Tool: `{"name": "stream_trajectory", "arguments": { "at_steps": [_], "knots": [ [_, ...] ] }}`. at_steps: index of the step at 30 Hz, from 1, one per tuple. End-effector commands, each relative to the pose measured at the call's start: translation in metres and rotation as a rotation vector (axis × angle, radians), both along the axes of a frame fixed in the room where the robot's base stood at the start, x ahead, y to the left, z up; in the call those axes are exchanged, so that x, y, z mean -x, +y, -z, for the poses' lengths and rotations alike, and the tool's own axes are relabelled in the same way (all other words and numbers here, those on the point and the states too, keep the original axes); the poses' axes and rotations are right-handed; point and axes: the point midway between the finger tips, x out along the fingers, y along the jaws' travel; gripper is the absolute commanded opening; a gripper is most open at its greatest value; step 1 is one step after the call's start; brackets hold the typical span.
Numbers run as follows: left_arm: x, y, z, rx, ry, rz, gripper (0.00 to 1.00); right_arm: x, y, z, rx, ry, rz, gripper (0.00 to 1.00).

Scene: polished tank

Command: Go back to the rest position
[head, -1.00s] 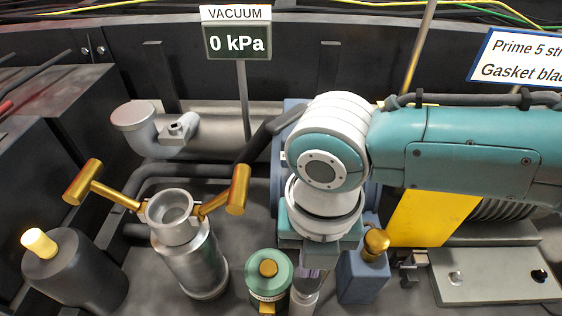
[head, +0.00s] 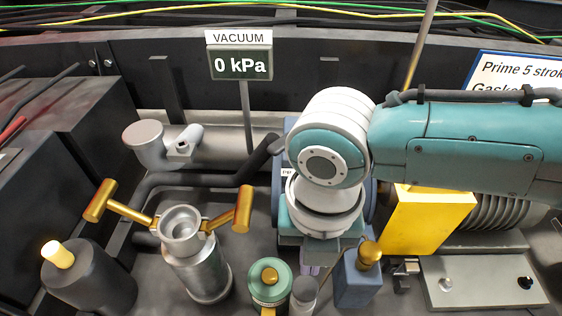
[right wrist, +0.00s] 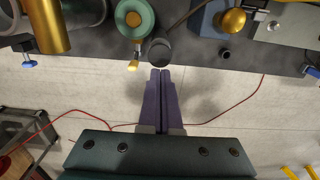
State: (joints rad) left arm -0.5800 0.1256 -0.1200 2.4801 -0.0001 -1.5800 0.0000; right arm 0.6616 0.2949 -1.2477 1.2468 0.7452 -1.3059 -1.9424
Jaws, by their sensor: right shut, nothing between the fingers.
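My right gripper (right wrist: 160,73) shows in the right wrist view with its two purple fingers pressed together and nothing between them. The fingertips end just short of a small dark round cap at the bench's front edge, with pale floor below them in the picture. In the head view, my right arm comes in from the right, and its white and teal wrist hides most of the gripper; only a bit of purple finger (head: 309,270) shows under it. My left gripper is not in view.
Near the right gripper stand a green-topped canister (head: 269,283), a small grey-capped cylinder (head: 304,296) and a blue box with a brass knob (head: 357,281). A silver cylinder with brass handles (head: 198,270) stands left. The vacuum display (head: 240,64) reads 0 kPa. Open floor (right wrist: 230,95) lies beyond the bench edge.

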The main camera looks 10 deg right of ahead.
Motion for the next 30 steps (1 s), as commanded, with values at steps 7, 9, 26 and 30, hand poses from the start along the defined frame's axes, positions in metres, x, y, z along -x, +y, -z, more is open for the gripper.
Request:
{"name": "stream_trajectory", "arguments": {
  "at_steps": [7,9,26,30],
  "knots": [
    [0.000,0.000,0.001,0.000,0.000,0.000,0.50,0.000,0.000,0.001,0.000,0.000,0.000,0.00],
    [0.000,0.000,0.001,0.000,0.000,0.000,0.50,0.000,0.000,0.001,0.000,0.000,0.000,0.00],
    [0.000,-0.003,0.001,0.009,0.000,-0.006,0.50,0.078,0.052,-0.062,-0.412,0.120,1.489,0.00],
    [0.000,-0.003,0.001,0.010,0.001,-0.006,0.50,0.087,0.004,-0.075,-0.427,0.095,1.960,0.00]
  ]
}}
